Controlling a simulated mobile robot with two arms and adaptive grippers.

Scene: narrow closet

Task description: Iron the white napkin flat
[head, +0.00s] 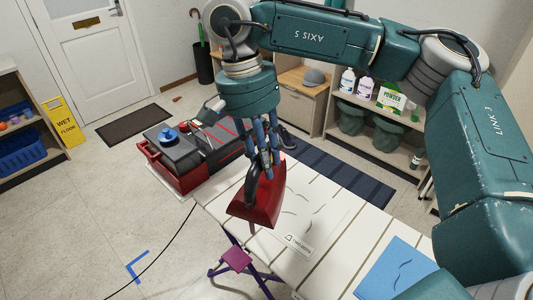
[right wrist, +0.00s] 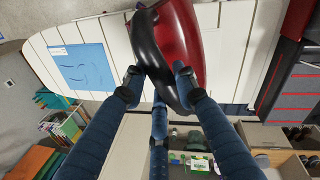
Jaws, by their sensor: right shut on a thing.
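My right gripper (head: 262,165) is shut on the dark handle of a red iron (head: 258,203). The iron is over the striped white ironing board (head: 225,207), near its left edge; I cannot tell whether it touches the board. In the right wrist view the black handle lies between the fingers, with the red body (right wrist: 185,35) beyond. The white napkin (head: 312,207) lies on the board to the right of the iron, with dark curved crease lines; its edges are hard to make out against the board. My left gripper is out of view.
A creased blue cloth (head: 395,268) lies at the board's near right end. A red toolbox (head: 180,165) stands behind the board on the left. A shelf with bottles (head: 365,88) is behind it. A dark cable (head: 165,245) runs over the floor. A yellow wet-floor sign (head: 62,122) stands left.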

